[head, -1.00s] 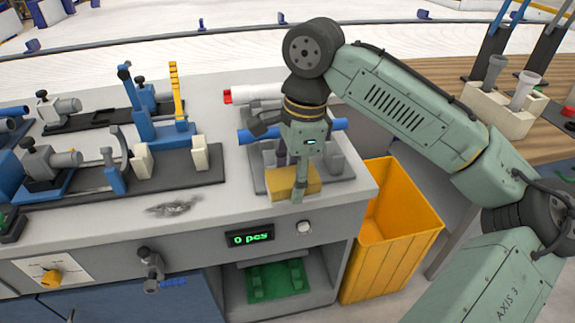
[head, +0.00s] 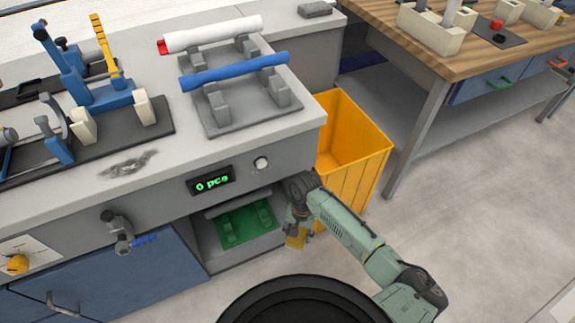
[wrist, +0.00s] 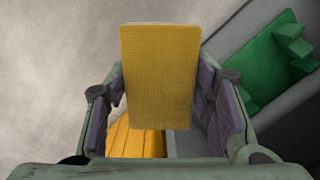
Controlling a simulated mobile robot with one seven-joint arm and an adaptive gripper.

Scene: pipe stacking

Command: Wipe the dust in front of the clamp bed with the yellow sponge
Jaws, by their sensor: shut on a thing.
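My gripper (head: 299,218) is shut on the yellow sponge (head: 295,241). It holds the sponge below counter height, in front of the cabinet and beside the yellow bin. In the wrist view the sponge (wrist: 160,75) sits between the two purple-padded fingers of my gripper (wrist: 160,105). The grey dust patch (head: 127,164) lies on the counter, in front of the clamp bed (head: 160,119), a dark plate with blue clamps and white blocks. The sponge is well away from the dust, to its lower right.
The yellow bin (head: 352,150) stands right of the cabinet. A grey rack on the counter carries a blue pipe (head: 235,71) and a white pipe (head: 215,33). An open shelf with a green tray (head: 247,226) is under the counter. A wooden table (head: 425,50) stands at right.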

